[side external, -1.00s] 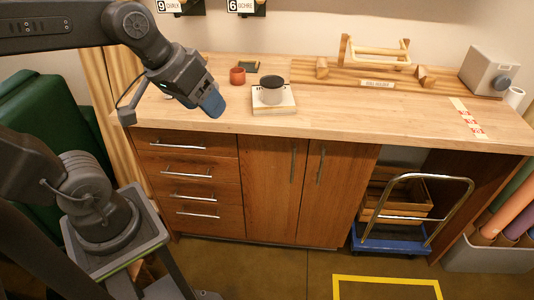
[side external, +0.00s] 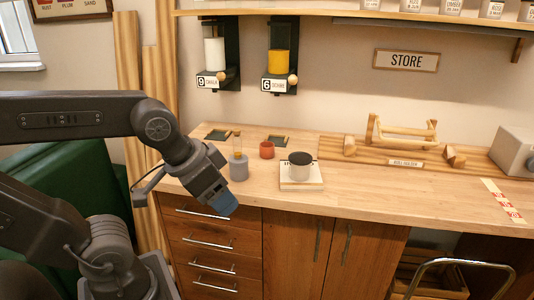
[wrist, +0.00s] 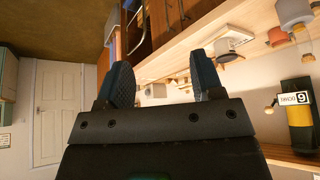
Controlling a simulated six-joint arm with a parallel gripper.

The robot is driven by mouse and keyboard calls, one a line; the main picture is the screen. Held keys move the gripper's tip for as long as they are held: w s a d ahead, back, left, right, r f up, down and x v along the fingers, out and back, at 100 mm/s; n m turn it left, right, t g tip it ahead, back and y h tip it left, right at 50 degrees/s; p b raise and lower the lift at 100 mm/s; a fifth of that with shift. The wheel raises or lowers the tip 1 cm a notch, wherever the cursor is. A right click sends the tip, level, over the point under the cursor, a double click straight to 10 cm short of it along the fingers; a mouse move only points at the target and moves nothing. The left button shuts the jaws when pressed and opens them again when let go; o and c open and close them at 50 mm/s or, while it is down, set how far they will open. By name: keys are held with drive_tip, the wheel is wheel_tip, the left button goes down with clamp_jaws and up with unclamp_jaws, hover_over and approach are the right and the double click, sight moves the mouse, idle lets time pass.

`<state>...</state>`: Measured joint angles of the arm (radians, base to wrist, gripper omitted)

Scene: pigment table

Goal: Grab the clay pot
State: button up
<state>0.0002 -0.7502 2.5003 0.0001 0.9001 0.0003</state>
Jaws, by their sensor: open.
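The clay pot is a small reddish-orange cup (side external: 267,150) standing upright on the wooden counter, near the back and left of centre. It also shows in the wrist view (wrist: 276,36), at the upper right, where the counter appears turned on its side. My gripper (side external: 222,203) is at the counter's front left edge, in front of and to the left of the pot, well apart from it. In the wrist view its two blue fingers (wrist: 160,74) are spread with nothing between them.
A grey vessel with a wooden handle (side external: 238,168) stands between my gripper and the pot. Two dispensers (side external: 282,68) hang behind.

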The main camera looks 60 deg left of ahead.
drive_tip(key=shift+o, duration=0.5)
drive_tip(key=o, duration=0.5)
drive_tip(key=shift+c, duration=0.2)
drive_tip(key=shift+r, duration=0.1)
drive_tip(key=w+a+r+n+g+y, duration=0.1)
drive_tip(key=w+a+r+n, duration=0.15)
drive_tip(key=w, duration=0.35)
drive_tip(key=w+a+r+n+y, duration=0.1)
drive_tip(key=w+a+r+n, duration=0.2)
drive_tip(key=w, duration=0.4)
drive_tip(key=n+g+y, duration=0.3)
drive_tip(key=n+y, duration=0.1)
drive_tip(key=n, duration=0.6)
hover_over(271, 158)
wheel_tip(271, 158, down, 19)
drive_tip(key=shift+w+a+f, duration=0.1)
drive_tip(key=shift+a+f, duration=0.05)
drive_tip(key=shift+f, duration=0.05)
drive_tip(key=shift+s+x, duration=0.2)
drive_tip(key=shift+x, duration=1.35)
drive_tip(key=shift+s+x, duration=0.2)
drive_tip(key=shift+x, duration=1.35)
